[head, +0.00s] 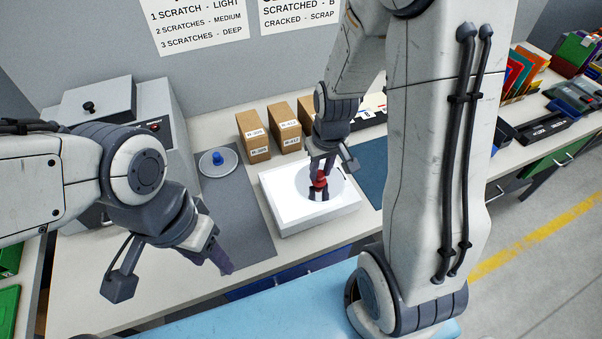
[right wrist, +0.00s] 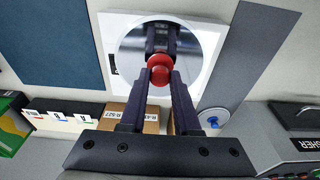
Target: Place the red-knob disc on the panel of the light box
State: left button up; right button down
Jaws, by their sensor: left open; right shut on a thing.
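The light box (head: 290,226) is a white box with a bright panel (head: 281,190) on the bench; the panel also shows in the right wrist view (right wrist: 110,34). My right gripper (head: 319,176) is shut on the red knob (right wrist: 159,74) of a shiny, mirror-like disc (right wrist: 192,52). The disc lies flat over the panel, inside its outline; I cannot tell whether it touches. The fingers hide part of the knob in the head view. My left gripper (head: 222,262) is open and empty, over the bench's front edge near the grey mat.
A blue-knob disc (head: 229,166) lies on the grey mat (head: 245,222) left of the light box. Several cardboard boxes (head: 253,138) stand behind. A dark blue mat (head: 371,170) lies right of the light box. A grey machine (head: 160,104) stands at the back left.

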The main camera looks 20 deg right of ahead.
aim_at(303, 170)
jog(key=w+f, duration=0.1)
jog(key=w+a+f+p, duration=0.1)
jog(key=w, duration=0.1)
jog(key=w+a+f, duration=0.1)
jog(key=w, duration=0.1)
jog(key=shift+w+a+f, duration=0.25)
jog(key=shift+f, duration=0.05)
notch_tip(303, 170, down, 4)
jog(key=shift+r+p, duration=0.1)
jog(key=shift+p, duration=0.55)
jog(key=shift+f, duration=0.2)
jog(key=shift+f+b, duration=0.15)
jog(key=shift+b, duration=0.15)
jog(key=c, duration=0.6)
grip_release()
jog(key=shift+c, duration=0.2)
